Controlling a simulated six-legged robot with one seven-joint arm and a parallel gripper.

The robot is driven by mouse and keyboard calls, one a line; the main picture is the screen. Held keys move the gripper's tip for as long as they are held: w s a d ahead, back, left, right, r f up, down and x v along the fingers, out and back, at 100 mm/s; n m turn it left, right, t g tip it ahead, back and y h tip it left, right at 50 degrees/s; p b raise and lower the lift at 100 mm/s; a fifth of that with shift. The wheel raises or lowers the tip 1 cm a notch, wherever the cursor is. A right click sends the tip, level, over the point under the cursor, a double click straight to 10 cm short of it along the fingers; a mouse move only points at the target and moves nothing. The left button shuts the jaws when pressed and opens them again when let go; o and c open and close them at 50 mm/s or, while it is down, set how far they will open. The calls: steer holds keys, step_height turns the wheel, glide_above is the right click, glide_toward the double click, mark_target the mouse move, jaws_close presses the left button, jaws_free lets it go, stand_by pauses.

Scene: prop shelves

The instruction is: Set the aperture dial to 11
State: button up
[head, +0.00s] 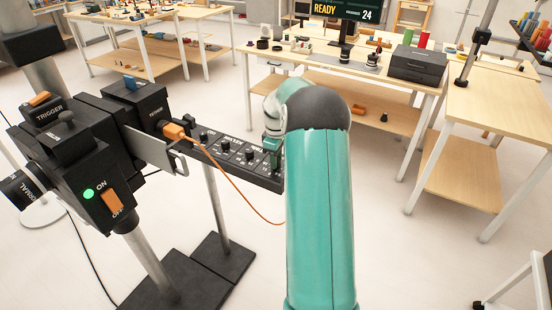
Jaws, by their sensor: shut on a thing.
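A black control bar (235,158) runs out to the right from the camera rig, with several small dials and white markings on its top. The markings are too small to read, so I cannot tell the dial settings. My gripper (273,158) points down over the right end of the bar. It is shut on a dial there. The gripper hides that dial and its pointer, and I cannot read which label belongs to it.
The black camera rig (85,165) stands at left on poles. An orange plug (177,132) with a hanging cable (235,185) sits beside the bar. A wooden table (340,75) with props and a screen (345,10) stands behind.

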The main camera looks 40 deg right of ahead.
steer(key=m, duration=0.6)
stand_by(0.5)
steer(key=o, duration=1)
step_height(320, 180, up, 14)
steer(key=shift+f, duration=0.1)
stand_by(0.5)
